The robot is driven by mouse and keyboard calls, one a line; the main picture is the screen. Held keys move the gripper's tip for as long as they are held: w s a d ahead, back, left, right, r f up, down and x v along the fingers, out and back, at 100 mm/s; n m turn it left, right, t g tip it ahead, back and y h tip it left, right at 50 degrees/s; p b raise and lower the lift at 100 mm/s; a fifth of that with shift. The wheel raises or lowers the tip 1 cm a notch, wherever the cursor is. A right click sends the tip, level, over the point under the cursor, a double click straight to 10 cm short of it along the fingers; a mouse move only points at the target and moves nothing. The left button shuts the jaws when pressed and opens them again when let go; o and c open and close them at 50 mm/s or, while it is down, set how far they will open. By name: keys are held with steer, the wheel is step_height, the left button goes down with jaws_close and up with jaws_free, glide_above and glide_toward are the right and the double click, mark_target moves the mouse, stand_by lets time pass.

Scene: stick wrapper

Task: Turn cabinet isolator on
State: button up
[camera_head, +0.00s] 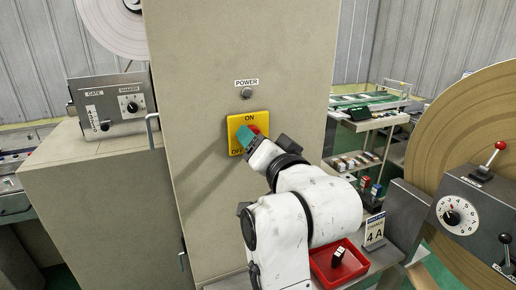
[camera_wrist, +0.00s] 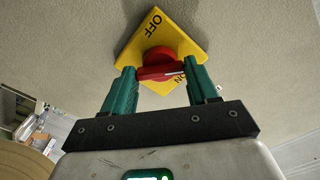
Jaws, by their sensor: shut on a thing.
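The isolator is a yellow plate (camera_head: 235,122) on the beige cabinet front, with ON at its top and OFF at its bottom. The plate (camera_wrist: 190,40) also shows in the wrist view, turned, with OFF at the top and ON partly hidden at the bottom. Its red rotary handle (camera_wrist: 160,58) has a bar with a white mark near the right end. My gripper (camera_wrist: 161,73) is shut on the handle, a green finger at each end of the bar. In the head view my gripper (camera_head: 247,138) covers most of the handle; only a bit of red shows.
A POWER label (camera_head: 247,82) and a dark round lamp or button (camera_head: 247,93) sit above the plate. A control box (camera_head: 111,105) stands to the left. A red tray (camera_head: 328,270) and a 4A sign (camera_head: 375,228) are at the lower right. A large tan reel (camera_head: 470,130) stands right.

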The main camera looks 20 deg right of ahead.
steer(key=shift+m+b, duration=1.85)
steer(key=shift+m, duration=3.05)
steer(key=o, duration=1.1)
steer(key=shift+c, duration=0.2)
